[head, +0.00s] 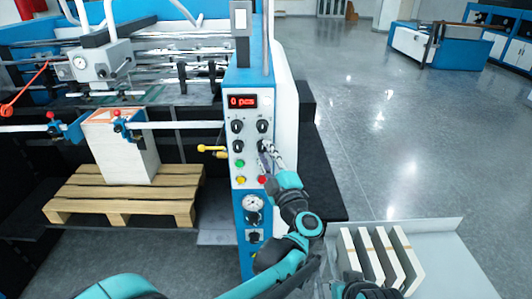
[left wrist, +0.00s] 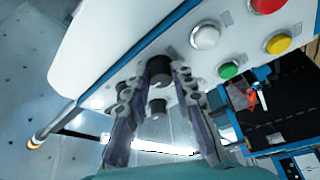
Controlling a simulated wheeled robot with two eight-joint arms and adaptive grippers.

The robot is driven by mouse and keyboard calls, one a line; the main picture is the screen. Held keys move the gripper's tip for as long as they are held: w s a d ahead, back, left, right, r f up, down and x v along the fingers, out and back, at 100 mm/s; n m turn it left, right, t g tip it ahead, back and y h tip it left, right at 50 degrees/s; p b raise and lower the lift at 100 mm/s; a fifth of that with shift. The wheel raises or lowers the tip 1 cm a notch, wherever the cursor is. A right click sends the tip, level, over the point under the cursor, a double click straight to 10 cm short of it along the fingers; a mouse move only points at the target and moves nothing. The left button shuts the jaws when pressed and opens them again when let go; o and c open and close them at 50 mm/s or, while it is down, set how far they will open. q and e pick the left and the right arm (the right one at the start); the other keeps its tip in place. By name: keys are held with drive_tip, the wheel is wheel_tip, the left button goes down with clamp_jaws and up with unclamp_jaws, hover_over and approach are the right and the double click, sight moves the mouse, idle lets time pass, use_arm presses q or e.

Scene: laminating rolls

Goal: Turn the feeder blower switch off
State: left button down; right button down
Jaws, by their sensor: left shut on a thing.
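The feeder control panel (head: 250,125) is a white upright face on a blue cabinet, with several black rotary knobs below a red display. The labels are too small to read, so I cannot tell which knob is named the feeder blower switch. My left gripper (head: 265,153) is at the lower right knob. In the left wrist view, my left gripper (left wrist: 155,85) has its two fingers around a black knob (left wrist: 160,70), shut on it. Another black knob (left wrist: 158,108) shows between the fingers, beyond the first. The gripped knob's pointer position cannot be made out.
Green (head: 240,163), yellow (head: 240,180) and red (head: 262,180) buttons sit below the knobs, with a gauge (head: 252,203) under them. A yellow-handled lever (head: 210,149) sticks out left. A tray (head: 445,245) with white boards stands at lower right. The floor beyond is clear.

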idle(0.4)
use_arm(q)
drive_tip(key=c, duration=1.3)
unclamp_jaws()
drive_tip(key=shift+o, duration=0.2)
drive_tip(key=v, duration=0.7)
drive_tip(key=shift+s, duration=0.25)
